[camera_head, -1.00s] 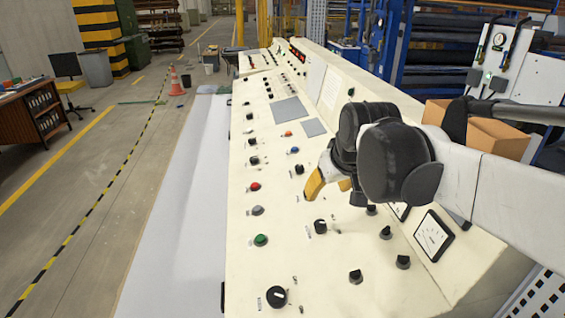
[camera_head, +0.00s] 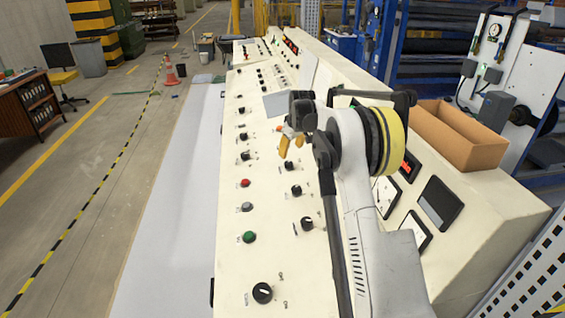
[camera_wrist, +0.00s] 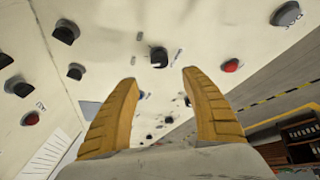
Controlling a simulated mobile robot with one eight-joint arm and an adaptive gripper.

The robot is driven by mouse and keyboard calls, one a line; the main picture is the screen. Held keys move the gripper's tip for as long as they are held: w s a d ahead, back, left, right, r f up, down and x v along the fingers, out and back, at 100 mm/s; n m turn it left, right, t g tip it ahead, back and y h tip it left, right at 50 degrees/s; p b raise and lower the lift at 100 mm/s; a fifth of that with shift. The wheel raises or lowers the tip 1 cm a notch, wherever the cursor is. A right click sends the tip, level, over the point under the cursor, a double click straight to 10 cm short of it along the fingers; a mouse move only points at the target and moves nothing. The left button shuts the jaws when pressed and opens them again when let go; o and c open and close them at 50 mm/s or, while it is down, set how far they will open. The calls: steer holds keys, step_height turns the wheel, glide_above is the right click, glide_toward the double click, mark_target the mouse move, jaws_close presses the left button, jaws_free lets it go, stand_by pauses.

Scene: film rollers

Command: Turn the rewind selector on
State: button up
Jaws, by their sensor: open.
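The rewind selector is one of several black rotary knobs on the cream control console (camera_head: 335,275); I cannot read the labels to tell which. My gripper (camera_head: 288,142) is open and empty, its yellow fingers above the middle of the console in the head view. In the wrist view my gripper (camera_wrist: 158,78) shows both fingers apart. A black knob (camera_wrist: 158,57) with a small label beside it lies beyond the fingertips, in line with the gap and not touched.
A grey button (camera_head: 247,207), a green button (camera_head: 249,236) and a large black knob (camera_head: 262,293) lie nearer on the console. An open cardboard box (camera_head: 460,138) stands at the right.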

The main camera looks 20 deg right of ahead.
mark_target(288, 162)
steer(key=b+x, duration=0.3)
steer(key=x, duration=0.7)
steer(key=shift+f, duration=0.15)
steer(key=c, duration=1.2)
